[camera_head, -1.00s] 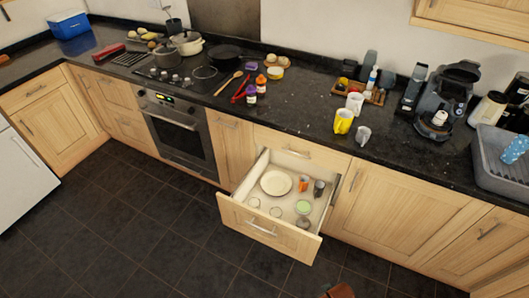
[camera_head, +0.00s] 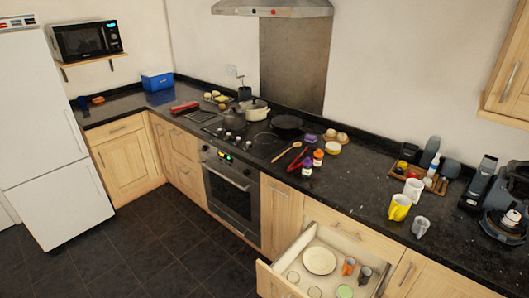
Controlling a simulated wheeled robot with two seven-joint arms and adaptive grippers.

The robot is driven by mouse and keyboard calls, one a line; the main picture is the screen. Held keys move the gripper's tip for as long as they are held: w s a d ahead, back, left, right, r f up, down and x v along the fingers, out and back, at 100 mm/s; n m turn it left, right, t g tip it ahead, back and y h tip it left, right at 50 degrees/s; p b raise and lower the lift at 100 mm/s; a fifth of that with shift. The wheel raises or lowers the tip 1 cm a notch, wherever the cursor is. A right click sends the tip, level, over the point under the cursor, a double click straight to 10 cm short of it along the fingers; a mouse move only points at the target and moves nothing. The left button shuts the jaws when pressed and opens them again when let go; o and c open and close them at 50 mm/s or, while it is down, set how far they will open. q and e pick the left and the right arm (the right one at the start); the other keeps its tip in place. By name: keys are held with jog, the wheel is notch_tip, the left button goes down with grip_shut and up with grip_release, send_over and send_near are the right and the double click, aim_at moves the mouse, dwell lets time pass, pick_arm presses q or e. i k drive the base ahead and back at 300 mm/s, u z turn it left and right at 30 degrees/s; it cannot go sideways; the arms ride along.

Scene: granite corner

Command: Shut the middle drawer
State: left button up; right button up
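The middle drawer (camera_head: 290,250) stands pulled out from the wooden cabinet row, at the bottom centre-right of the head view. Its front panel (camera_head: 279,281) is partly cut off by the lower edge of the picture. Inside lie a white plate (camera_head: 319,260), an orange mug (camera_head: 348,265), a dark grey mug (camera_head: 365,274), clear glasses and a green-topped round item (camera_head: 315,292). A shut drawer front (camera_head: 350,231) with a bar handle sits just above the open one. Neither of my grippers shows in the view.
The dark granite counter (camera_head: 375,182) runs above the drawers, with a yellow mug (camera_head: 399,207), a white mug (camera_head: 413,189) and a coffee machine (camera_head: 503,213) on it. An oven (camera_head: 232,194) is to the left, a fridge (camera_head: 55,130) farther left. The dark tiled floor (camera_head: 150,250) is clear.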

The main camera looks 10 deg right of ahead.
aim_at(272, 282)
jog(key=u, duration=0.05)
jog(key=k, duration=1)
jog(key=z, duration=0.75)
jog(key=i, duration=1.6)
jog(key=u, duration=0.85)
